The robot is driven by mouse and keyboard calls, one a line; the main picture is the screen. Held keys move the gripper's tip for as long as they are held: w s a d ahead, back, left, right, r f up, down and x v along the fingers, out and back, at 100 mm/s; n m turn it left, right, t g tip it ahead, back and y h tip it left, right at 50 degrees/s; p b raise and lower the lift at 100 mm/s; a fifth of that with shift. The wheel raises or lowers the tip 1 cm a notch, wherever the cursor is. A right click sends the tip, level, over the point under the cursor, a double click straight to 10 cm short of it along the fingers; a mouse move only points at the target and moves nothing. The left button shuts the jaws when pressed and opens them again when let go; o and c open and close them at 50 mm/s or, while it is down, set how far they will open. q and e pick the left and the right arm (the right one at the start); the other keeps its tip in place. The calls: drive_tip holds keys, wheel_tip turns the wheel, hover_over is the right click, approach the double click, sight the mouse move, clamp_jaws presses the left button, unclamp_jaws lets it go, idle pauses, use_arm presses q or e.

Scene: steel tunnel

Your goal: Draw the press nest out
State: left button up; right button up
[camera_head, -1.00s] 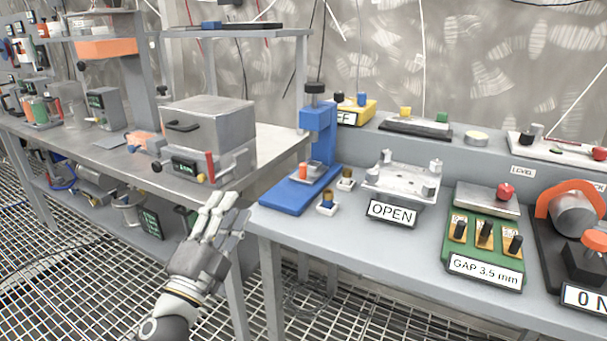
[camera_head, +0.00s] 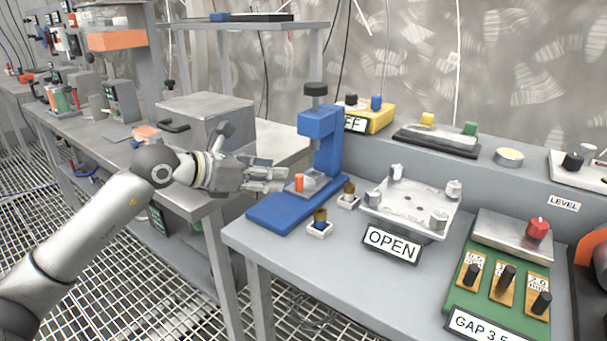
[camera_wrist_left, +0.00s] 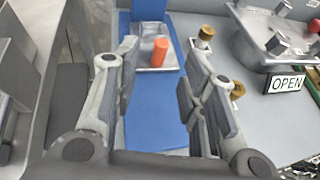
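The blue press (camera_head: 318,150) stands at the left end of the grey bench, with a black knob on top and a flat blue base (camera_head: 272,212). The press nest (camera_head: 316,182) is a small metallic tray on that base, under the press head. An orange-red peg (camera_head: 299,183) stands at the nest; both nest (camera_wrist_left: 143,63) and peg (camera_wrist_left: 160,50) show in the left wrist view. My left gripper (camera_head: 284,180) is at the left side of the press, close to the peg. In the wrist view its fingers (camera_wrist_left: 158,85) are spread, with nothing between their tips. My right gripper is not in view.
Two small white holders with brass pieces (camera_head: 320,219) (camera_head: 348,196) stand right of the press base. A metal fixture plate (camera_head: 410,203) with an OPEN sign (camera_head: 392,244) is further right. A grey box (camera_head: 205,120) sits on the left bench. A gap separates the benches.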

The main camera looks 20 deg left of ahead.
sight(296, 176)
use_arm(q)
drive_tip(key=x, duration=0.9)
drive_tip(key=shift+d, duration=0.15)
drive_tip(key=shift+s, duration=0.1)
clamp_jaws()
